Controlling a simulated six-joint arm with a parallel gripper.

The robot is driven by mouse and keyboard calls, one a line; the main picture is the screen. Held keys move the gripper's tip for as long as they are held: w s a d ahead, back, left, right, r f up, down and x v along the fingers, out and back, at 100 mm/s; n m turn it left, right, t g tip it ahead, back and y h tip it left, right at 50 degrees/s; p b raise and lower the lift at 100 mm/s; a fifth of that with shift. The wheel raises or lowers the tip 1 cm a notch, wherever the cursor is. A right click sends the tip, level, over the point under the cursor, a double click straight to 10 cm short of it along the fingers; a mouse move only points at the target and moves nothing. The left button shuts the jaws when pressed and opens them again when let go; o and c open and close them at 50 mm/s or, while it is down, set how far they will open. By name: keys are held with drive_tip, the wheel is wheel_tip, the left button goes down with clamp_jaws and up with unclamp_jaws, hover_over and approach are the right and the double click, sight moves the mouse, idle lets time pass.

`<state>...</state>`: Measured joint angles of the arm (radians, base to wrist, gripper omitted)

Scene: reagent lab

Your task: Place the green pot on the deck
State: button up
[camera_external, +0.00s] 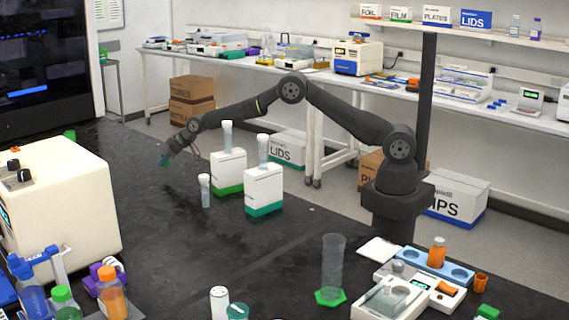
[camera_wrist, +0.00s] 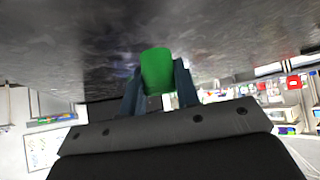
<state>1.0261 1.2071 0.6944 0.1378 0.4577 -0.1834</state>
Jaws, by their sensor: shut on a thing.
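The green pot (camera_wrist: 157,71) is between the two fingers of my gripper (camera_wrist: 159,92) in the wrist view, and the fingers are shut on it. I cannot tell whether the pot touches the bench. No part is labelled as the deck; a white and blue unit (camera_external: 437,267) with round recesses stands at the front right and holds an orange-capped bottle.
Two white dispensers (camera_external: 228,172) (camera_external: 263,189) and a small clear tube (camera_external: 205,190) stand right of my gripper. A cream machine (camera_external: 60,205) stands at the left. A clear cylinder (camera_external: 333,262) on a green foot stands at the front. The black bench's middle is clear.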

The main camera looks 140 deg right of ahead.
sight(167, 175)
drive_tip(key=shift+f, duration=2)
drive_tip(key=shift+f, duration=0.15)
drive_tip(key=o, duration=1)
drive_tip(key=shift+r, duration=0.2)
drive_tip(key=v, duration=1.1)
drive_tip(key=shift+s+a+r, duration=0.1)
drive_tip(key=shift+s+a, duration=0.1)
drive_tip(key=shift+o, duration=0.6)
drive_tip(key=shift+s+a+r, duration=0.1)
drive_tip(key=shift+a+r, duration=0.05)
